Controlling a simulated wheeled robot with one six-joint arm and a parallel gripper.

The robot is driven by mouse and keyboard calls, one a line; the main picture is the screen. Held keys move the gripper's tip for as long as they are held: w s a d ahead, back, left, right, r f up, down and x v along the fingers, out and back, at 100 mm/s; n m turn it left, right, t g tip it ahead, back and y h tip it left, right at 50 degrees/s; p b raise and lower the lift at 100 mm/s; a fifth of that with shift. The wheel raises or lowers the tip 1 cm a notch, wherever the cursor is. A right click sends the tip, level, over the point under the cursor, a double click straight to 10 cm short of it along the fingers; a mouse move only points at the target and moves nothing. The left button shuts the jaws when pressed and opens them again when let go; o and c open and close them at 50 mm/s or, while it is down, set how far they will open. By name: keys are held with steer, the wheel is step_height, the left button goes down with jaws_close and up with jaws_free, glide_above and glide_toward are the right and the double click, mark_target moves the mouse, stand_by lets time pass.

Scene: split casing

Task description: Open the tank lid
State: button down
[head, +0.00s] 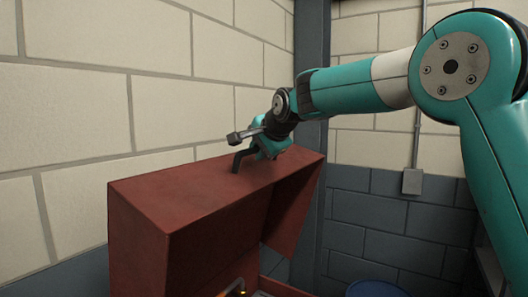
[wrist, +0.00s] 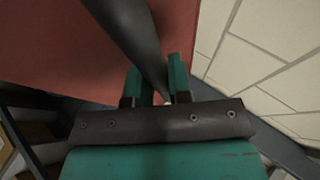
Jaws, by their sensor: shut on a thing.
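The red tank lid (head: 200,195) is raised and tilted up, with a dark opening under it in the head view. It also fills the upper left of the wrist view (wrist: 50,45). A dark bar handle (head: 238,161) stands on the lid's upper face. My gripper (head: 262,150) is at this handle. In the wrist view the handle (wrist: 130,35) runs down between the two teal fingers of my gripper (wrist: 154,88), which is shut on it. The fingertips are partly hidden in the head view.
A brass-coloured part (head: 236,287) shows under the lid at the bottom edge. A pale block wall (head: 70,110) stands close behind and left of the lid. A grey box (head: 412,181) is on the right wall, and a blue round object (head: 375,289) is below it.

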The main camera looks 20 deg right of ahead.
steer(key=shift+d, duration=0.1)
steer(key=c, duration=1.1)
jaws_free()
steer(key=shift+o, duration=0.2)
steer(key=b+v, duration=0.6)
steer(key=v, duration=1.1)
steer(key=shift+s+r, duration=0.1)
steer(key=shift+s, duration=0.05)
